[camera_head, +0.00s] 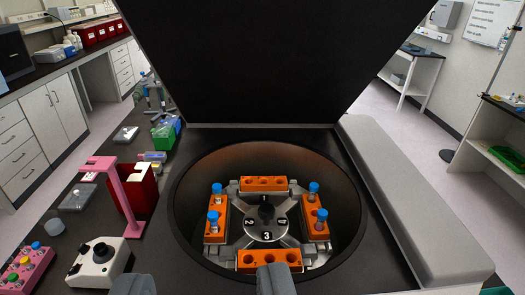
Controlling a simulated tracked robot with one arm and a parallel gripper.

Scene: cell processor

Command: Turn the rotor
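The rotor (264,224) sits inside the round bowl of a centrifuge (185,187). It has a dark central knob and numbers on its hub; 2, 3 and 4 are readable. The left orange bucket (223,230) and the right orange bucket (308,232) each hold two blue-capped tubes. The back orange bucket (265,184) and the front orange bucket (250,260) show no tubes. My gripper (204,284) is open at the bottom edge. Its right finger overlaps the front bucket in the picture; contact cannot be told. Its left finger is left of the bowl.
The dark centrifuge lid (275,60) stands open behind the bowl. On the left bench are a pink stand (133,205), a red box (140,188), a white device with a black knob (98,262), and a pink tube rack (25,272). A grey padded ledge (400,200) lies right.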

